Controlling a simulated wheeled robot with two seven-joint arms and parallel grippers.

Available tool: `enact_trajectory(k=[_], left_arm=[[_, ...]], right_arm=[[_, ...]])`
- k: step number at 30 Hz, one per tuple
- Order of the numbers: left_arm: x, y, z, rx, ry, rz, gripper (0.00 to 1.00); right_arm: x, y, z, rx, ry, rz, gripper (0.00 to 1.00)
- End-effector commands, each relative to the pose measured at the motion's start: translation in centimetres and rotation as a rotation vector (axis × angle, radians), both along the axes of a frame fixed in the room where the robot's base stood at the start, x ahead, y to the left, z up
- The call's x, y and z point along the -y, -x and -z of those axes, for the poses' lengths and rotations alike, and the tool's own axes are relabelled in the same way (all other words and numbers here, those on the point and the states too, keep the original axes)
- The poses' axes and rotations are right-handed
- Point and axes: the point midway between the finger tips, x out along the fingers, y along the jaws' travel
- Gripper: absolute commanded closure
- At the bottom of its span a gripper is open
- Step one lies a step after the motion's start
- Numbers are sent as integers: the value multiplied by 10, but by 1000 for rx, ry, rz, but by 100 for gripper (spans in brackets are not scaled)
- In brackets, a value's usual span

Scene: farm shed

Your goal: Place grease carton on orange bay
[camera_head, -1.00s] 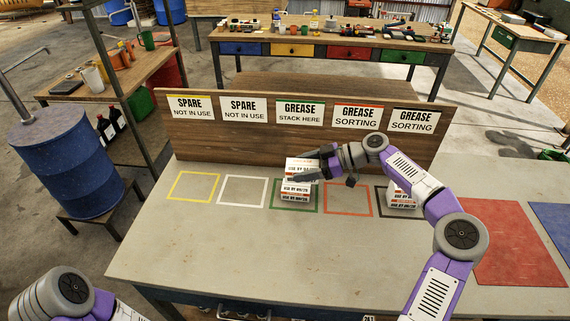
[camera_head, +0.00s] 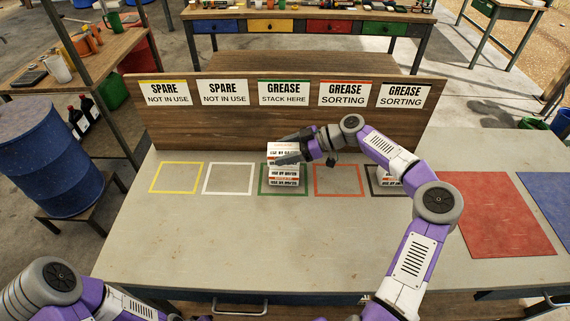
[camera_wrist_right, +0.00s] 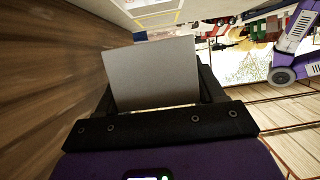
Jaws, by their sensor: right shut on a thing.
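My right gripper (camera_head: 288,159) is shut on a white grease carton (camera_head: 284,147) with dark and orange print. It holds the carton over the green-outlined bay, above other white cartons (camera_head: 284,178) there. I cannot tell whether the held carton touches them. In the right wrist view, the held carton's plain grey face (camera_wrist_right: 155,75) fills the space between the fingers. The orange bay (camera_head: 340,196) is an empty orange-red outline just right of the green one. Another white carton (camera_head: 387,178) sits in the black-outlined bay, partly hidden by my right arm. My left gripper is out of view.
A wooden signboard (camera_head: 225,122) stands behind the bays, its signs naming spare and grease bays. The yellow (camera_head: 174,193) and white (camera_head: 226,194) bays are empty. The front of the grey table (camera_head: 220,245) is clear. A red mat (camera_head: 495,215) lies at right.

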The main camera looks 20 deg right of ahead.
Motion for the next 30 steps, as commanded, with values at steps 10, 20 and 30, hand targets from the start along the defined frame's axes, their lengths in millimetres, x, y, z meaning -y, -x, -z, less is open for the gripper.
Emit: enact_trajectory(k=[10, 20, 30], left_arm=[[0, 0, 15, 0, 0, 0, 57], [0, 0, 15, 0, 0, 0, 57], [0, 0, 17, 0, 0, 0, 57]], right_arm=[[-1, 0, 46, 1, -1, 0, 66], [0, 0, 48, 2, 1, -1, 66], [0, 0, 49, 1, 0, 0, 7]])
